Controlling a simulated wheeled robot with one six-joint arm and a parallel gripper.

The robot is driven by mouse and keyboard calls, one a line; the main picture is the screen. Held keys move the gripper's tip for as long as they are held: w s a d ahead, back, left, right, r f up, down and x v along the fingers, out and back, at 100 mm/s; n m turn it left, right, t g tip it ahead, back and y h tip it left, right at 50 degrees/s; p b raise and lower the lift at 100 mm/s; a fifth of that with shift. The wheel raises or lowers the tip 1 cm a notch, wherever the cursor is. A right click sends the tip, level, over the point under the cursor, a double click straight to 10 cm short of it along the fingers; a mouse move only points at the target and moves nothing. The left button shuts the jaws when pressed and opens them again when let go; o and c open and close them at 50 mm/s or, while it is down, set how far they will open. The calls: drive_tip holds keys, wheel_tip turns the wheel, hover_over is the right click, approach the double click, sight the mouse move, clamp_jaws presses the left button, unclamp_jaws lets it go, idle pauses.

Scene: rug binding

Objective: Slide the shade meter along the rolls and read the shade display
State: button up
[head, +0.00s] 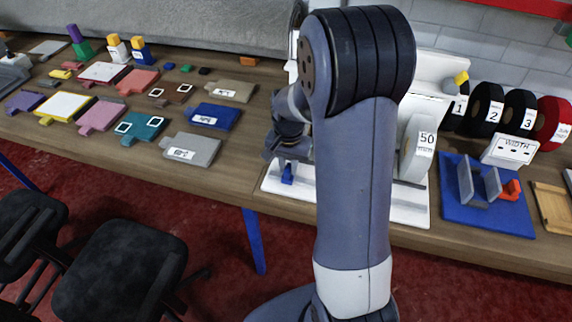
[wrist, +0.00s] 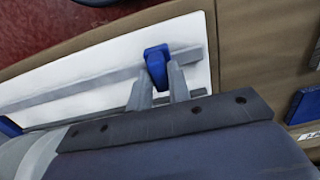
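A blue block (wrist: 156,62) stands on a grey rail (wrist: 85,88) that runs along a white board (wrist: 100,62). In the head view the blue block (head: 287,174) is at the left end of the white board (head: 272,186). My gripper (wrist: 159,76) has its two grey fingers apart, one on each side of the blue block's lower part; I cannot tell whether they touch it. In the head view my arm hides much of the board. Which part is the shade meter is not clear, and no shade display is readable. Black numbered rolls (head: 487,103) stand at the right.
A white piece marked 50 (head: 420,147) stands right of my arm. A blue tray (head: 462,210) with grey plates, a white WIDTH display (head: 510,151) and a red roll (head: 552,122) are further right. Sample cards, including a blue one (head: 213,116), cover the left tabletop.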

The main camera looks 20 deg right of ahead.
sight(288, 167)
drive_tip(key=o, duration=0.4)
drive_tip(key=shift+r, duration=0.1)
wheel_tip(288, 167, up, 11)
drive_tip(key=b, duration=0.1)
drive_tip(key=shift+f, duration=0.2)
wheel_tip(288, 167, down, 11)
drive_tip(key=shift+r+p, duration=0.15)
drive_tip(key=shift+p, duration=0.35)
drive_tip(key=shift+w+a, duration=0.25)
drive_tip(key=shift+a, duration=0.15)
